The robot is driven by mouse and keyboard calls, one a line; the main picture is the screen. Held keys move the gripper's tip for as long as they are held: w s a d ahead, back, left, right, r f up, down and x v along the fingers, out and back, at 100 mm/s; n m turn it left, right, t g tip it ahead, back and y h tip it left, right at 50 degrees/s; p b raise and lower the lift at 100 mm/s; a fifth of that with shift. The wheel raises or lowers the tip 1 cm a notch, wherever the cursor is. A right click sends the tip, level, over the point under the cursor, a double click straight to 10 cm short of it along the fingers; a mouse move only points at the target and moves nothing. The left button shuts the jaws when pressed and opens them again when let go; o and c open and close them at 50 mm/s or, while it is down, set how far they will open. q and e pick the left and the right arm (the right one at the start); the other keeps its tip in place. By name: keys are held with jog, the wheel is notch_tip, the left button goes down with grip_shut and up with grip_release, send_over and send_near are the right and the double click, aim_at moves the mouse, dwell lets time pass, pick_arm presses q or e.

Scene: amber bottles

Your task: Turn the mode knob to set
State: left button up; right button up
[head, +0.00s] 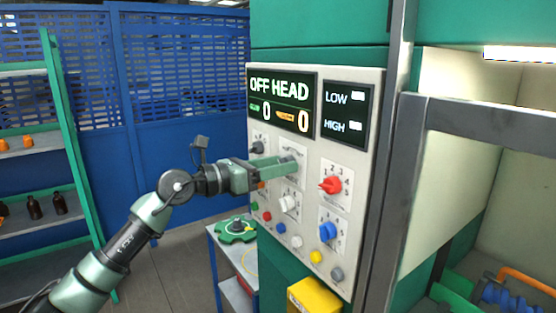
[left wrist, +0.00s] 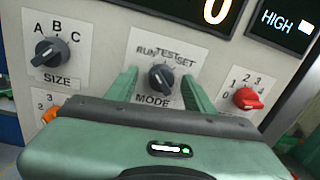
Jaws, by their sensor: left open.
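The mode knob (left wrist: 161,77) is a dark grey pointer knob on a white plate labelled RUN, TEST, SET above and MODE below. I cannot tell for sure which label its pointer faces. My left gripper (left wrist: 158,92) is open in the left wrist view, with one green finger on each side of the knob. I cannot tell whether the fingers touch it. In the head view my left gripper (head: 282,165) reaches the control panel (head: 352,162) from the left and mostly hides the mode knob. My right gripper is not in view.
A dark size knob (left wrist: 51,51) sits left of the mode knob, and a red knob (left wrist: 247,98) sits to its right. Below are a white knob (head: 288,203), a blue knob (head: 327,231) and several push buttons. A grey metal frame (head: 393,160) stands right of the panel.

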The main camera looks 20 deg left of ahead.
pick_arm(q)
jog(key=shift+s, duration=0.15)
jog(key=shift+c, duration=1)
grip_shut()
jog(key=shift+s+d+m+y+b, duration=0.1)
jog(key=shift+m+y+b, duration=0.25)
jog(key=shift+m+b, duration=3.55)
jog(key=shift+d+m+y+b, duration=0.1)
jog(key=shift+m+y+b, duration=0.25)
jog(key=shift+m+b, duration=3.5)
pick_arm(e)
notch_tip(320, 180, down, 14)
jog(key=p, duration=0.1)
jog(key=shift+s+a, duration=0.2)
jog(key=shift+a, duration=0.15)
pick_arm(q)
jog(key=shift+m, duration=0.95)
